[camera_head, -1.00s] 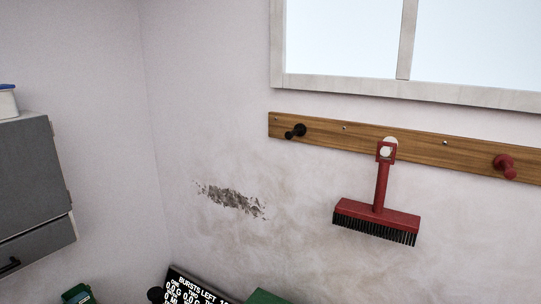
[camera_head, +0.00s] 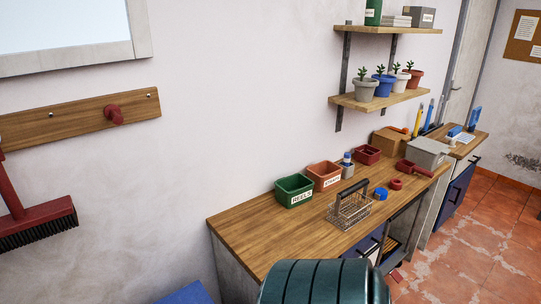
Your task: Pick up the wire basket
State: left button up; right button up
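The wire basket (camera_head: 350,210) stands upright on the wooden workbench (camera_head: 262,238), near its front edge. It has thin metal wire sides and a dark handle raised over the top. What it holds, if anything, is too small to tell. Neither of my grippers is in the head view.
A green bin (camera_head: 294,190) and an orange bin (camera_head: 323,174) stand behind the basket. Blue tape (camera_head: 380,193) lies to its right. A large dark green ribbed container (camera_head: 318,284) stands in front of the bench. Shelves with potted plants (camera_head: 366,88) hang above. The bench's left end is clear.

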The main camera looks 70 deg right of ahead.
aim_at(364, 184)
jog(key=z, duration=2.95)
